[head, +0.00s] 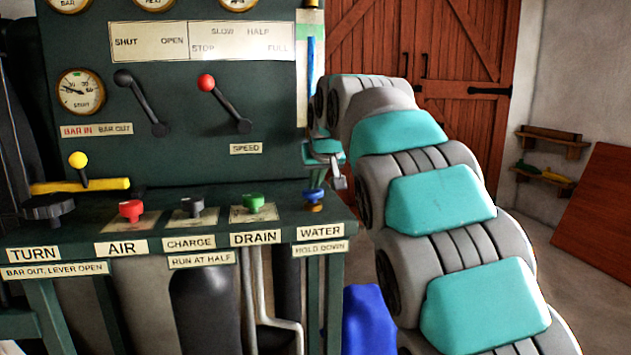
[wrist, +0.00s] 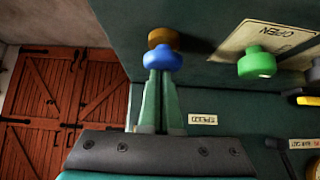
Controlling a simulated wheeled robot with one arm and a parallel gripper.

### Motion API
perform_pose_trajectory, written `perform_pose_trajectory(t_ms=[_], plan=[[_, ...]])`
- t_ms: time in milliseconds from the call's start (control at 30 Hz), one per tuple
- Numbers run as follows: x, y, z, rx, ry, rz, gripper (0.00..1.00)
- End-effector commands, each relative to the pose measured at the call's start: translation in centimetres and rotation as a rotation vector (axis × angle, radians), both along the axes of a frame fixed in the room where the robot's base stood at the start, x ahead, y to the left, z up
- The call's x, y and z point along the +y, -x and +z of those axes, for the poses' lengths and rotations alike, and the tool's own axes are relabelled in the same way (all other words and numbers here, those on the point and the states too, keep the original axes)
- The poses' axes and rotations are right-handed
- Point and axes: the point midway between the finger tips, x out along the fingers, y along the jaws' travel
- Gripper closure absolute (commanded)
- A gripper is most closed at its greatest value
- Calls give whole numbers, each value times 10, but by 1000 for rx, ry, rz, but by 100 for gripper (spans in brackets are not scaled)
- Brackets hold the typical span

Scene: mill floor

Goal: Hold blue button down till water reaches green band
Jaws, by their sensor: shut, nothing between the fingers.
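The blue button (head: 314,195) sits at the right end of the dark green console, above the WATER and HOLD DOWN labels. Brass shows beneath its cap. In the upside-down wrist view, my gripper (wrist: 161,76) is shut and empty, its green fingertips lined up with the top of the blue button (wrist: 162,60). I cannot tell whether they touch. In the head view my arm partly hides the gripper. The upright gauge (head: 303,90) at the panel's right edge shows a blue water column (head: 311,80). Its top looks close to the lower edge of the green band (head: 309,31).
Left of the blue button stand a green button (head: 254,202), a dark grey button (head: 192,206) and a red button (head: 131,210). A red-knobbed speed lever (head: 225,104) and a black lever (head: 140,102) are on the panel. Wooden doors (head: 420,55) stand behind.

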Motion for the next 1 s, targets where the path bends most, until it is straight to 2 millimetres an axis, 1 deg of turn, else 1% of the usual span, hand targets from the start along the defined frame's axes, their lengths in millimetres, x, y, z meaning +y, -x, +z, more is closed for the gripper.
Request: perform_pose_trajectory(t_ms=[33,867,1000], plan=[[0,0,-10,19,6,0,100],[0,0,-10,19,6,0,100],[-1,1,-3,17,4,-1,100]])
